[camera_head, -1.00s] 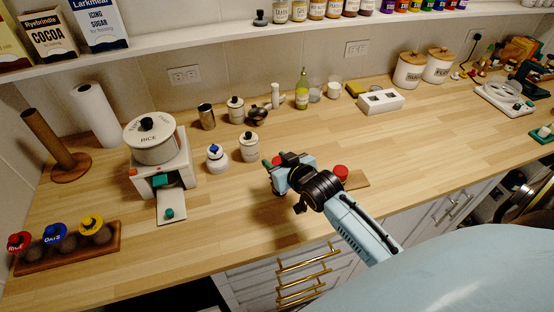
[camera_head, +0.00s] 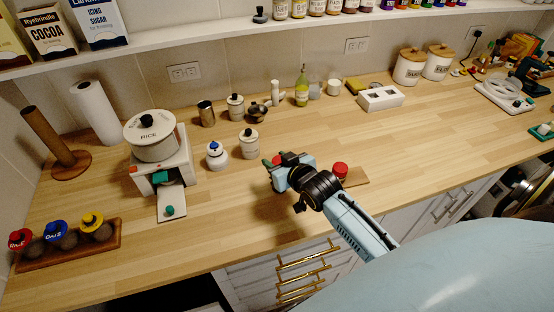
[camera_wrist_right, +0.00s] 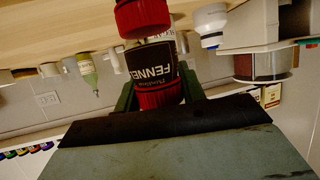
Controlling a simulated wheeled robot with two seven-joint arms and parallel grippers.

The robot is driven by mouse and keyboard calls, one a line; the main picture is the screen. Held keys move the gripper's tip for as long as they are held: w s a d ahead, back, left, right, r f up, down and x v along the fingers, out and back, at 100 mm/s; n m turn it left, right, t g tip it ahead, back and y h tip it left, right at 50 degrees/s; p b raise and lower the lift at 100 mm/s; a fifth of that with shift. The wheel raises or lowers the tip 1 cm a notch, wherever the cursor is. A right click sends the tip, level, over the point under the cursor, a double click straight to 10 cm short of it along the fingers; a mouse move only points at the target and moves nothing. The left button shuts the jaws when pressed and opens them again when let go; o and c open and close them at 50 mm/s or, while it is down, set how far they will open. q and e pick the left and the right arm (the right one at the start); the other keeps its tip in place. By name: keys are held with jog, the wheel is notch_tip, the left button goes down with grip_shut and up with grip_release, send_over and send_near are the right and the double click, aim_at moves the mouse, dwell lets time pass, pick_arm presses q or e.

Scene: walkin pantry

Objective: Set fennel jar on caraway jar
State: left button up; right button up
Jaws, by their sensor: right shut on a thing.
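The fennel jar (camera_wrist_right: 152,64) has a black label reading FENNEL and a ribbed red cap. In the right wrist view it sits between the fingers of my right gripper (camera_wrist_right: 158,92), which is shut on it. In the head view my right gripper (camera_head: 277,170) is over the middle of the counter, and only a bit of red shows at its tip. A second red part (camera_wrist_right: 142,15) shows beyond the fennel label; I cannot tell whether it belongs to another jar. A red lid (camera_head: 340,170) shows just right of my right wrist. No caraway label is readable. My left gripper is out of view.
A brown board (camera_head: 356,177) lies by the red lid. A white canister (camera_head: 249,145) and a blue-topped white bottle (camera_head: 216,156) stand left of the gripper. The counter's right middle (camera_head: 430,135) is clear.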

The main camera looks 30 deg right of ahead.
jog(key=shift+f, duration=0.4)
jog(key=o, duration=1)
jog(key=shift+o, duration=0.2)
jog(key=shift+s, duration=0.1)
jog(key=v, duration=1.3)
jog(key=shift+r, duration=0.15)
